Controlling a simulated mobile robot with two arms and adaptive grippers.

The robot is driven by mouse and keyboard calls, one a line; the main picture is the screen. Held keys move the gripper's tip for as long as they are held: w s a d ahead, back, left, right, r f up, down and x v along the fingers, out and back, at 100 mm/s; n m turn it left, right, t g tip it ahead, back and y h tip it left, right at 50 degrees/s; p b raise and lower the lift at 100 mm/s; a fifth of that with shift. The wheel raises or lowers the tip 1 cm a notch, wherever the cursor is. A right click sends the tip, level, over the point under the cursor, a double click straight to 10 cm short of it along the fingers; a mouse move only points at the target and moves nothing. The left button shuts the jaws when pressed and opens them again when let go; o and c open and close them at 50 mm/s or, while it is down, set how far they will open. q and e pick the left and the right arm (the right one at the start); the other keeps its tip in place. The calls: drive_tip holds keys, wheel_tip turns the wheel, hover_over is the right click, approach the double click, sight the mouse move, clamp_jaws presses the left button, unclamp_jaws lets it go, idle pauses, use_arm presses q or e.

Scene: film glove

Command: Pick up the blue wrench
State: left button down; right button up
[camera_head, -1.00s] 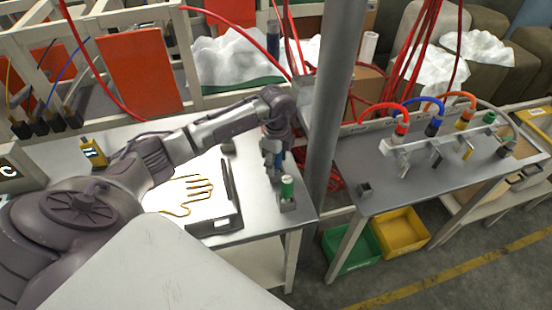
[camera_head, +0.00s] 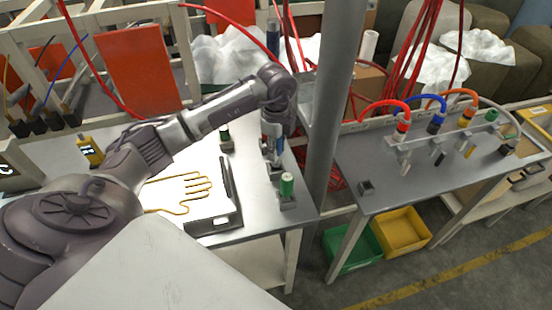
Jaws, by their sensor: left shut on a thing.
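My left gripper (camera_head: 273,136) hangs fingers down above the back right part of the left table. It is shut on a small blue thing (camera_head: 280,147), which appears to be the blue wrench. The fingers hide most of it, so its full shape cannot be told. A green-topped piece (camera_head: 287,184) stands upright in a small grey holder (camera_head: 288,202) just in front of the gripper. My right gripper is out of view.
A glove form (camera_head: 184,188) lies on a white panel left of the gripper. A grey post (camera_head: 333,110) rises close on the right. The right table (camera_head: 390,190) has a rack with coloured hoses (camera_head: 436,120). Green and yellow bins (camera_head: 401,231) stand below.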

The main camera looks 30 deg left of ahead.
use_arm(q)
drive_tip(key=s+d+r+b, duration=0.2)
drive_tip(key=d+r, duration=0.4)
drive_tip(key=d, duration=0.5)
drive_tip(key=shift+s+d+r, duration=0.15)
drive_tip(key=shift+s+r, duration=0.25)
drive_tip(key=shift+s, duration=0.15)
drive_tip(key=c, duration=1.3)
unclamp_jaws()
clamp_jaws()
